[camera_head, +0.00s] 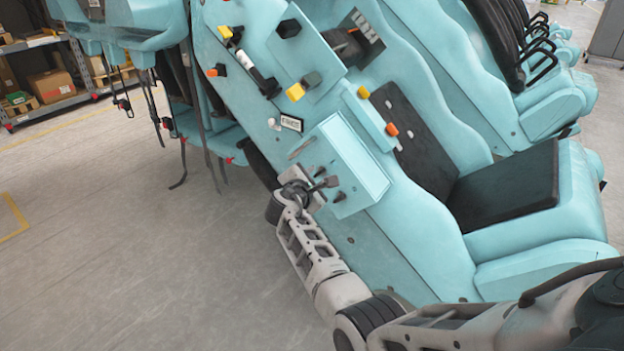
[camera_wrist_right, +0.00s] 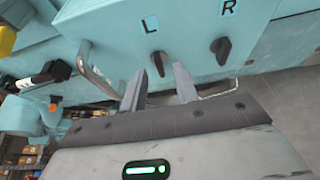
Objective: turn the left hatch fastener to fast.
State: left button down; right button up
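The left hatch fastener (camera_wrist_right: 158,62) is a dark knob under a letter L on the turquoise box's face in the right wrist view. Its grip stands roughly upright there. In the head view the box (camera_head: 356,168) is on the side of the coaster car. My right gripper (camera_wrist_right: 158,88) is open, with one fingertip on each side of the L knob's lower end. I cannot tell whether they touch it. In the head view my right gripper (camera_head: 328,183) is at the box's knob face. My left gripper is not in view.
A similar dark knob (camera_wrist_right: 222,50) under a letter R is to the right. A metal handle (camera_wrist_right: 97,72) is left of the L knob. A black seat (camera_head: 508,187) is right of the box. The grey floor (camera_head: 150,260) at left is clear.

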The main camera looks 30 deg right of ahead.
jog(key=shift+x, duration=0.95)
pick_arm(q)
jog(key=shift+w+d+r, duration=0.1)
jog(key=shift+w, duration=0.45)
pick_arm(e)
grip_shut()
pick_arm(q)
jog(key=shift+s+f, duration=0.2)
jog(key=shift+b, duration=0.35)
